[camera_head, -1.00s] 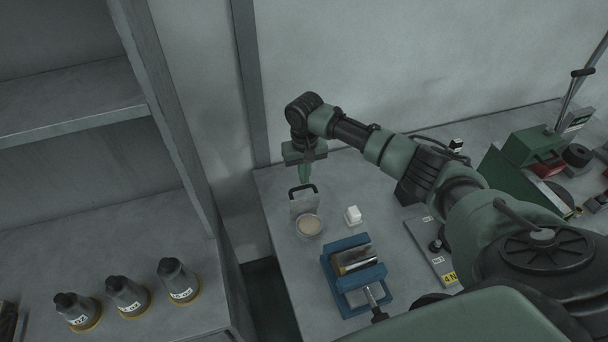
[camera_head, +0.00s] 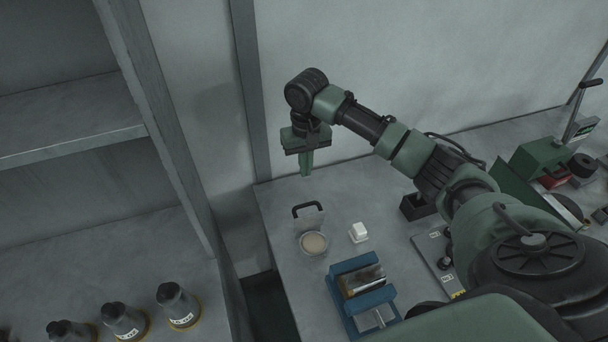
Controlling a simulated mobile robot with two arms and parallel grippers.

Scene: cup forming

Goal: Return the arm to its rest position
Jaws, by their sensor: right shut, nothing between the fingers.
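My right arm reaches in from the right over the grey table. My right gripper (camera_head: 306,172) points down with its fingers together and nothing between them. It hangs above the far left part of the table, beyond a small scoop-like piece with a black handle (camera_head: 308,211). It is apart from everything below it. My left gripper is not in view.
On the table (camera_head: 280,236) stand a round dish with beige contents (camera_head: 314,243), a white block (camera_head: 358,232) and a blue vise (camera_head: 361,296) holding a metal cylinder. A green press (camera_head: 540,160) is at right. Several dark flasks (camera_head: 178,305) stand at lower left beneath a shelf (camera_head: 70,118).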

